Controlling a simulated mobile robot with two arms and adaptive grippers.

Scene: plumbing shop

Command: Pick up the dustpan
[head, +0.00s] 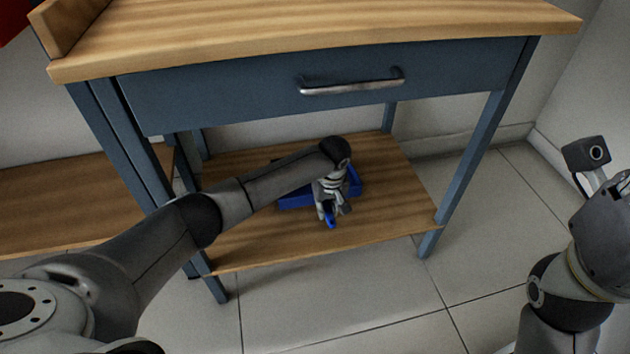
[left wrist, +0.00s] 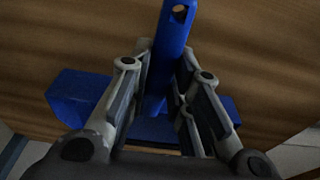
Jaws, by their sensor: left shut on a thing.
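The blue dustpan (head: 297,200) is on the lower wooden shelf of the workbench in the head view, partly hidden behind my left arm and gripper. My left gripper (head: 330,212) is over it, with the blue handle between its fingers. In the left wrist view the dustpan's pan (left wrist: 80,95) shows behind the fingers. Its handle (left wrist: 173,45), with a hole at the end, runs up between the two fingers of the left gripper (left wrist: 168,80), which is shut on it. My right arm is at the right edge of the head view; its fingers cannot be made out.
The workbench has a wooden top (head: 300,35), a blue drawer with a metal handle (head: 350,87) and blue legs (head: 480,150). The drawer hangs above my left arm. The lower shelf (head: 390,215) is bare around the dustpan. Tiled floor (head: 340,320) lies in front.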

